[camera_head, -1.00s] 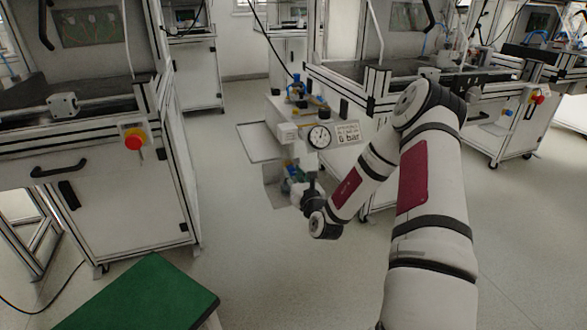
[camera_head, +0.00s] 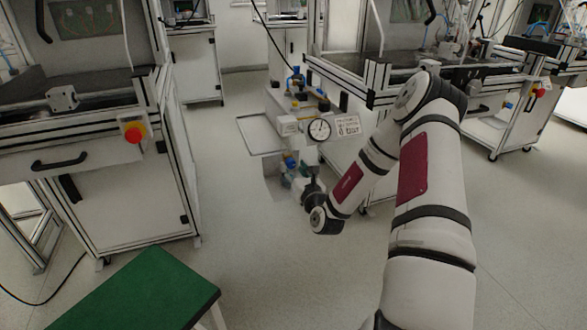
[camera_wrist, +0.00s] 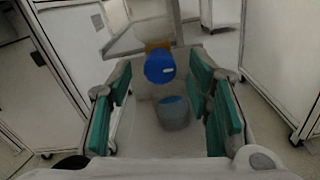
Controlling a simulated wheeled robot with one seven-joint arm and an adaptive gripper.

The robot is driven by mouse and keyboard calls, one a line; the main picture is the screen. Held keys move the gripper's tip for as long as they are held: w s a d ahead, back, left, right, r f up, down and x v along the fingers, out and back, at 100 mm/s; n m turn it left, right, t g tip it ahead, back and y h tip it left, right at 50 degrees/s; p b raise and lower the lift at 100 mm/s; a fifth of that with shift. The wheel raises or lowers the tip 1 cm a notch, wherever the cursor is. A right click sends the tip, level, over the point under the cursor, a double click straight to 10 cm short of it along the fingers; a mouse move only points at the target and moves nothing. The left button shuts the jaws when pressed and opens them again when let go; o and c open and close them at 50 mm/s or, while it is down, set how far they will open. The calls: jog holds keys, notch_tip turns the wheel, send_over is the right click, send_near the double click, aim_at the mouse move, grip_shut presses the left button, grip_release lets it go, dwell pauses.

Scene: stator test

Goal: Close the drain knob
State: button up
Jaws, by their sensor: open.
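The drain knob appears to be the blue round knob (camera_wrist: 160,68) on a yellowish fitting, ahead between my fingers in the wrist view. In the head view a small blue part (camera_head: 290,162) shows below the pressure gauge, partly crowded by other parts. My gripper (camera_wrist: 161,84) is open, with teal finger pads left and right of the knob. I see no contact with it. In the head view my gripper (camera_head: 308,188) is dark, small and close to the lower part of the unit; its fingers are hard to make out.
A grey cup (camera_wrist: 173,112) with blue inside stands below the knob. A round gauge (camera_head: 319,129) and a pressure sign (camera_head: 346,125) sit above. Frame cabinets stand left and right. A green-topped stool (camera_head: 140,292) is at lower left. The middle floor is clear.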

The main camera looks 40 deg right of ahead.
jog(key=v, duration=1.1)
